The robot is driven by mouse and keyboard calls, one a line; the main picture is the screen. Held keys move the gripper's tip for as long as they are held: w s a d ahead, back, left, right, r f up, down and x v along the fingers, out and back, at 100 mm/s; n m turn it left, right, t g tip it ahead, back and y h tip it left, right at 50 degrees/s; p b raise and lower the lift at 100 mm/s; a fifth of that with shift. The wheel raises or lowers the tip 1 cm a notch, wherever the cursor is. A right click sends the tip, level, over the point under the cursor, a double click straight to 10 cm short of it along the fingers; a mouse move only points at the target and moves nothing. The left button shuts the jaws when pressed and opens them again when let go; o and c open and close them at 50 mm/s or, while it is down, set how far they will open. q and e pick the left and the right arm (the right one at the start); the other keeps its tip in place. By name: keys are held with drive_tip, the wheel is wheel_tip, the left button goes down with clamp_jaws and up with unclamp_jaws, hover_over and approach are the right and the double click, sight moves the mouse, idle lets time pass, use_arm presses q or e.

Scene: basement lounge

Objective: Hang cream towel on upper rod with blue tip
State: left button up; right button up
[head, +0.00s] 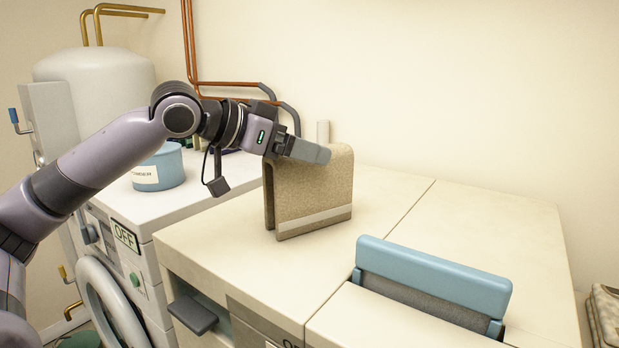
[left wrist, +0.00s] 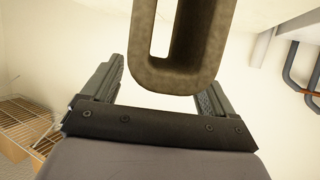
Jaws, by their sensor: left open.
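The towel (head: 312,192) is beige-tan with a pale stripe near its lower edge. It stands on the pale counter folded over like an upside-down U. My left gripper (head: 310,151) is at the towel's top, one finger showing in front of the fold. In the left wrist view the open jaws (left wrist: 165,88) have the towel's rounded fold (left wrist: 172,81) between them; contact cannot be told. A short rod with a blue tip (head: 13,116) sticks out from a grey panel at the far left. My right gripper is out of view.
A blue tub (head: 160,167) stands on the white washer (head: 150,203) at left. A blue-panelled lid (head: 433,273) rises from the counter (head: 400,200) at right. A grey cylinder (head: 323,132) shows behind the towel. Copper pipes (head: 190,55) run down the back wall. The counter's back right is clear.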

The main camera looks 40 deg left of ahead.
use_arm(q)
clamp_jaws()
